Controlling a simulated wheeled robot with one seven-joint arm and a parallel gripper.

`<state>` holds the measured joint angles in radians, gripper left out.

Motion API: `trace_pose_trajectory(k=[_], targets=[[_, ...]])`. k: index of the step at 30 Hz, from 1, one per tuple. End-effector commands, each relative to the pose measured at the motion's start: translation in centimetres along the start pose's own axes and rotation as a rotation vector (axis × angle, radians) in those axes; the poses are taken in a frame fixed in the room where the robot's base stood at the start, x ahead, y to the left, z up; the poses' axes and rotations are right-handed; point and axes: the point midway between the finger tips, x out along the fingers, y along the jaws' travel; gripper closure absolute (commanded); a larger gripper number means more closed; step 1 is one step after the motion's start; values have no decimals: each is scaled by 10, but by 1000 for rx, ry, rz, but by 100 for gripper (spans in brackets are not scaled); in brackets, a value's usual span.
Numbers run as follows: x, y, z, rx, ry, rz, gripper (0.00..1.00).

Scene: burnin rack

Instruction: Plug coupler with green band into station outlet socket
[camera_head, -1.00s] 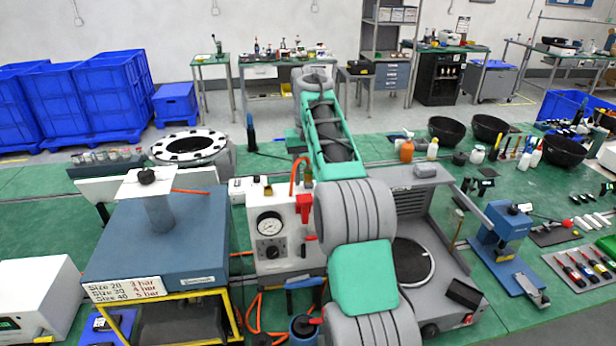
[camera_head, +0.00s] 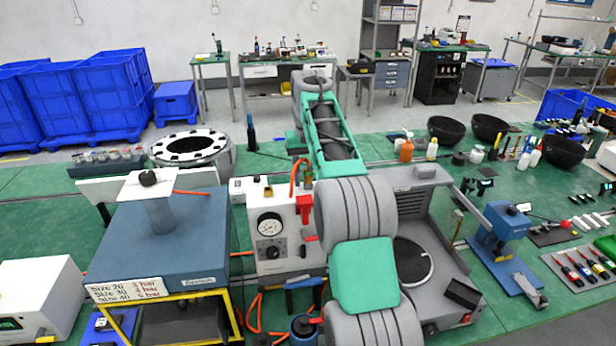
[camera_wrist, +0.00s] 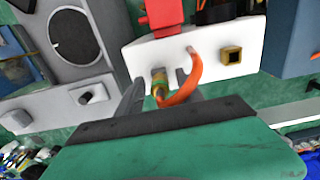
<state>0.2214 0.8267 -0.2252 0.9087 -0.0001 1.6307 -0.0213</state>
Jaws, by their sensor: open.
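In the wrist view a brass-coloured coupler with a green band (camera_wrist: 159,88) stands at the edge of a white station box (camera_wrist: 205,48), with an orange hose (camera_wrist: 192,78) looping from it. My gripper (camera_wrist: 158,95) is open, its two grey fingers on either side of the coupler. I cannot tell whether they touch it. A square brass socket (camera_wrist: 231,56) is on the same white face, right of the hose; I cannot tell if it is the outlet. In the head view the station (camera_head: 270,235) has a round gauge and a red part; my arm hides most of my gripper.
A blue-topped stand (camera_head: 170,235) with a pressure sign is left of the station. A grey machine with a round plate (camera_head: 415,262) is right of it. A blue press (camera_head: 500,230) and several tools lie farther right. Orange hose hangs below the station.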

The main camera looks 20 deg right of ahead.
Motion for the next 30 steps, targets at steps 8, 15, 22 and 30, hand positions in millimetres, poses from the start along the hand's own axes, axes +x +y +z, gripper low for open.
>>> trace_pose_trajectory(k=[8,15,22,30], targets=[[0,0,0,0,-1,0,65],[0,0,0,0,-1,0,85],[0,0,0,0,-1,0,100],[0,0,0,0,-1,0,100]])
